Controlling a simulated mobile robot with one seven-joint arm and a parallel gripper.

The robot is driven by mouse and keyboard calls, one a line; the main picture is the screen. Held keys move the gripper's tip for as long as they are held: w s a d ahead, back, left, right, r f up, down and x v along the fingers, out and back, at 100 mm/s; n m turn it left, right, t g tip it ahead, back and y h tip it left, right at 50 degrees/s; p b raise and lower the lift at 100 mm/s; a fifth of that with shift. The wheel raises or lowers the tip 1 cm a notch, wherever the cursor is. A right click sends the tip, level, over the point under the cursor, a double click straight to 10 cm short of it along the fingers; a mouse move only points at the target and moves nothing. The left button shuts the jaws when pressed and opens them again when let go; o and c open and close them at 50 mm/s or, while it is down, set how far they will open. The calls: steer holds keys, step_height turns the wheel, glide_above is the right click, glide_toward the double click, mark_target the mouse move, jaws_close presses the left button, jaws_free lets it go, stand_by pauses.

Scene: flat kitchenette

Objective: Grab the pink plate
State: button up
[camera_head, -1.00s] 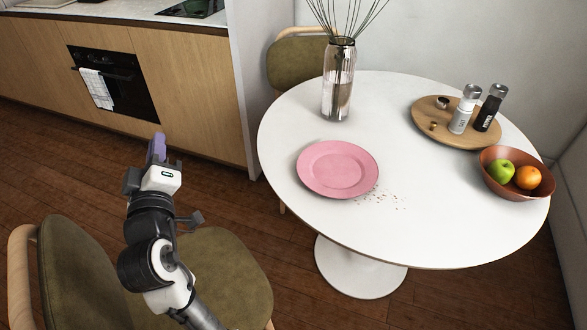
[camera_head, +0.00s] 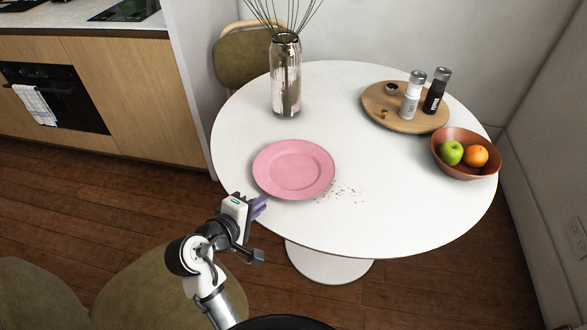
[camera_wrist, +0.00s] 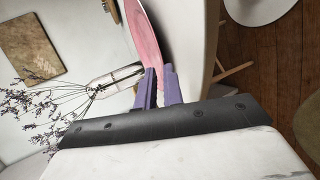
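The pink plate (camera_head: 293,169) lies flat on the white round table (camera_head: 390,215), close to its near left edge. My gripper (camera_head: 263,204) is at the plate's near left rim, about level with the tabletop. In the wrist view, the purple fingers (camera_wrist: 160,86) stand apart with a narrow gap. The plate (camera_wrist: 147,38) shows nearly edge-on there, its near rim at or just beyond the gap between the fingertips. I cannot tell whether the rim is between the fingers or touches them.
A glass vase (camera_head: 285,78) with dry stems stands behind the plate. Crumbs (camera_head: 338,191) lie right of it. A wooden board (camera_head: 380,115) with shakers and a brown bowl (camera_head: 465,170) of fruit are further right. An olive chair (camera_head: 150,290) stands at the near left.

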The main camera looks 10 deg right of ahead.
mark_target(274, 192)
steer(key=shift+p+x, duration=0.5)
steer(key=shift+x, duration=2.4)
steer(key=shift+w+a, duration=0.1)
jaws_close()
steer(key=shift+r, duration=0.15)
